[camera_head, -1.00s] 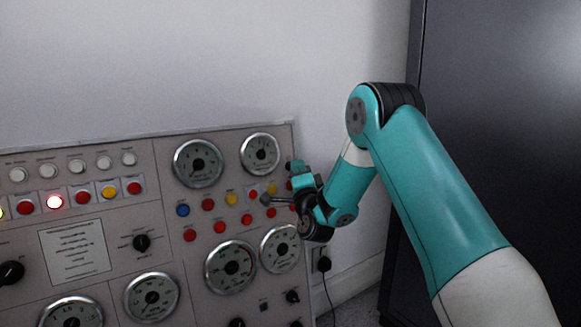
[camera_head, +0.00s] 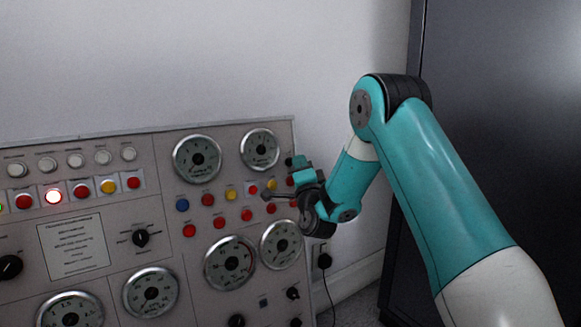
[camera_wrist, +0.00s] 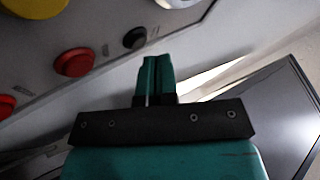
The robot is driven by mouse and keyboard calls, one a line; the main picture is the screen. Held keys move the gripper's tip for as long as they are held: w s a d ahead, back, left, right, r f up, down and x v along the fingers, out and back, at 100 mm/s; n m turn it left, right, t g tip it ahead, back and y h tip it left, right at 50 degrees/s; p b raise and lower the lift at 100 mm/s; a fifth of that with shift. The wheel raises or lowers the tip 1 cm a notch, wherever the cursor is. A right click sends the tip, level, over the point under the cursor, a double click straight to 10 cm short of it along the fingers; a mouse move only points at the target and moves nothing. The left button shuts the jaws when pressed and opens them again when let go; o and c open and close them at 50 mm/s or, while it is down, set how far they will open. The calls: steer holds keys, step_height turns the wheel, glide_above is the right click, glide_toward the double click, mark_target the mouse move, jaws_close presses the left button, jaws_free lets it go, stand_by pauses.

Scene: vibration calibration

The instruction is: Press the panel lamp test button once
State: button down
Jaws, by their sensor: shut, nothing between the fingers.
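The grey control panel (camera_head: 120,220) stands against the wall and carries rows of coloured buttons and lamps. My gripper (camera_head: 268,195) is at the panel's right part, over the rows of small coloured buttons. In the wrist view its teal fingers (camera_wrist: 157,66) are shut together and empty. Just above and left of the fingertips is a small black button (camera_wrist: 134,37). A red button (camera_wrist: 75,62) and a yellow button (camera_wrist: 76,8) lie further left. Labels are too small to read, so I cannot tell which is the lamp test button. Contact cannot be told.
Round gauges (camera_head: 197,158) sit above and below the small buttons. A dark cabinet (camera_head: 500,110) stands right of my arm. A black cable (camera_head: 328,290) hangs by the panel's right edge.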

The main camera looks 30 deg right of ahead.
steer(key=shift+s, duration=0.2)
steer(key=s+b, duration=0.2)
steer(key=s+r+b, duration=0.1)
steer(key=s+b, duration=0.1)
steer(key=s, duration=0.1)
steer(key=shift+d+b, duration=0.1)
steer(key=shift+b, duration=0.2)
stand_by(0.8)
